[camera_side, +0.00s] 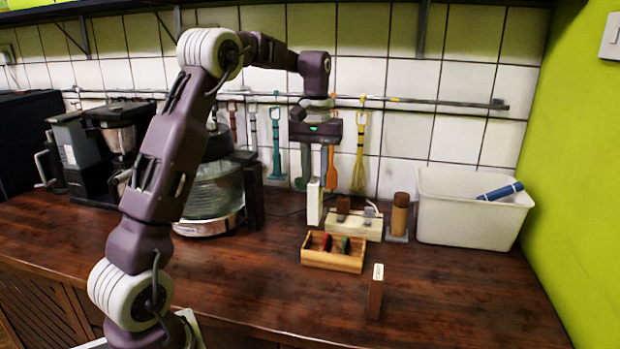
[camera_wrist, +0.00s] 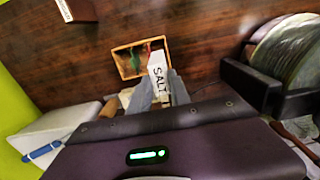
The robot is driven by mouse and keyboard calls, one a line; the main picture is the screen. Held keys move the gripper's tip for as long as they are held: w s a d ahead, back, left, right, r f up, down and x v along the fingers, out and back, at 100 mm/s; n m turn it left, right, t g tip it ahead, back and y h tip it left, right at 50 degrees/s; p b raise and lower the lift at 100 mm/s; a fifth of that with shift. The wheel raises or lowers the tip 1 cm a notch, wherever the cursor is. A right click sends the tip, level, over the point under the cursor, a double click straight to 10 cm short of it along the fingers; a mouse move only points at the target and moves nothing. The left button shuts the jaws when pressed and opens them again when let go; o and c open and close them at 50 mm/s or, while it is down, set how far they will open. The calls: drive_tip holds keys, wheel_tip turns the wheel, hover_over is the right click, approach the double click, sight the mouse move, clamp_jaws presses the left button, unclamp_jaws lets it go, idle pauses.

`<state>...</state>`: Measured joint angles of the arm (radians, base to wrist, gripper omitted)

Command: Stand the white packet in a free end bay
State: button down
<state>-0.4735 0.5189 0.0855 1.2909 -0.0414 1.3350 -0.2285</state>
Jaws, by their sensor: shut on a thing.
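The white packet (camera_side: 314,203) is upright between the fingers of my gripper (camera_side: 317,183), hanging below them. In the wrist view the packet (camera_wrist: 157,72), marked SALT, shows between the two grey fingers (camera_wrist: 160,88). A light wooden box (camera_side: 333,263) with bays stands on the worktop, below and in front of the packet in the side view. A red thing (camera_side: 326,241) and a green thing (camera_side: 345,244) stand in its middle part; both ends look empty. In the wrist view the packet covers part of the box (camera_wrist: 121,66). The packet's clearance above the worktop is hard to judge.
A brown packet with a pale top (camera_side: 375,293) stands right of the box, nearer the front. Behind are a wooden block (camera_side: 352,229) with small things, a brown cylinder (camera_side: 400,215) and a white bin (camera_side: 465,220) with a blue bottle (camera_side: 500,191). The front worktop is largely clear.

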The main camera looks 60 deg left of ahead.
sight(315, 212)
drive_tip(key=shift+f, duration=5)
drive_tip(key=c, duration=1.1)
unclamp_jaws()
wheel_tip(315, 212, up, 7)
drive_tip(key=shift+r, duration=0.1)
